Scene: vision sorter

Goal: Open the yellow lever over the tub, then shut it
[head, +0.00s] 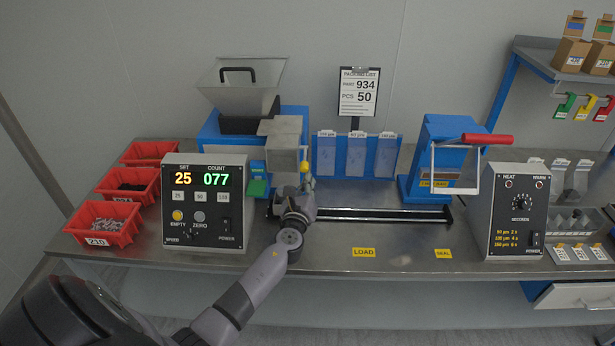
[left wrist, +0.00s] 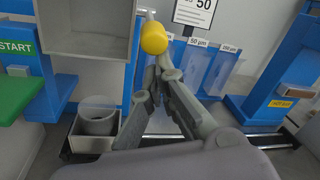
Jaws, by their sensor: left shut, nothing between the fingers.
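The yellow lever (head: 304,167) is at the front right of the grey metal chute box. In the left wrist view its round yellow knob (left wrist: 153,38) shows large and close, with a short grey stem beneath. My left gripper (head: 302,190) is just below the knob. In the left wrist view the fingers of my left gripper (left wrist: 158,72) are shut with nothing held; I cannot tell whether they touch the lever. In the head view my arm hides that spot. My right gripper is not in view.
The grey chute box (head: 284,148) hangs at the blue feeder (head: 213,128). The counter box (head: 203,205), reading 25 and 077, stands left of my arm. A rail (head: 380,214) runs right to the blue sealer (head: 440,150) with a red handle.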

